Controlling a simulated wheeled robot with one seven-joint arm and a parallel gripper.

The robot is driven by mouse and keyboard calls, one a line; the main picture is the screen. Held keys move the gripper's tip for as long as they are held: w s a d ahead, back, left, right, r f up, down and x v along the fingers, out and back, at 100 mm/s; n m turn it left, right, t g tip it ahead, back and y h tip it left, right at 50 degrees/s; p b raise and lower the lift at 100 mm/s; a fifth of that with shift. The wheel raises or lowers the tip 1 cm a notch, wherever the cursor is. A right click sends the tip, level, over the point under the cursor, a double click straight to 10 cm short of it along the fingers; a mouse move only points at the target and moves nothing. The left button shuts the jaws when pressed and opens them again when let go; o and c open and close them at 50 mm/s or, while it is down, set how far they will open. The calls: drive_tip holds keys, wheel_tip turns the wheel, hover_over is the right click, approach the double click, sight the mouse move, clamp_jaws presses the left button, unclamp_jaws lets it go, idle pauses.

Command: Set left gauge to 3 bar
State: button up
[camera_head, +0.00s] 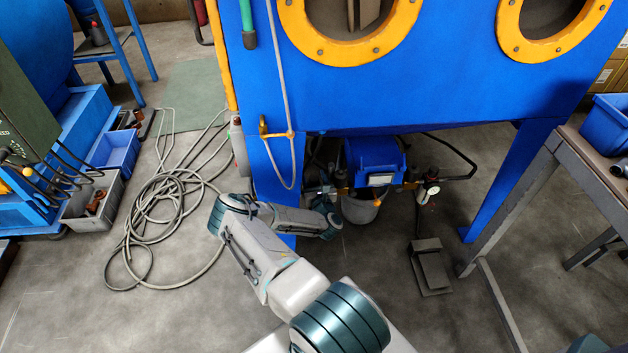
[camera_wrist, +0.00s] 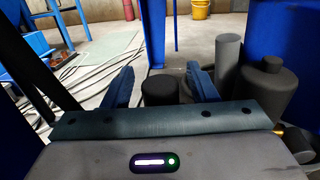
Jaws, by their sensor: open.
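Under the blue cabinet (camera_head: 420,75), a small white-faced gauge (camera_head: 433,190) with a red mark shows at the right end of the pipework. Its reading is too small to tell. I cannot make out a left gauge; my arm covers part of that side. My gripper (camera_wrist: 160,88) is open, its two blue fingers apart. A short black cylinder (camera_wrist: 160,92) shows between the fingers, beyond the gripper's edge; I cannot tell whether they touch it. In the head view my arm reaches under the cabinet beside its left front leg, and the fingertips are not clear.
Grey cylinders (camera_wrist: 258,92) stand close to the right finger. A blue unit (camera_head: 374,162) and grey bucket (camera_head: 360,208) are under the cabinet. A foot pedal (camera_head: 430,268) lies to the right. Coiled hoses (camera_head: 165,215) cover the left floor.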

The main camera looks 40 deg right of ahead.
drive_tip(key=c, duration=1)
drive_tip(key=shift+o, duration=0.3)
drive_tip(key=shift+a+r+m+g+h+p, duration=0.1)
drive_tip(key=shift+r+m+g+h+p, duration=0.1)
drive_tip(key=shift+m+g+h+p, duration=0.45)
drive_tip(key=shift+f+m+g+h, duration=0.2)
drive_tip(key=shift+m+g+h, duration=0.6)
drive_tip(key=shift+h, duration=0.65)
drive_tip(key=o, duration=0.9)
drive_tip(key=shift+o, duration=0.2)
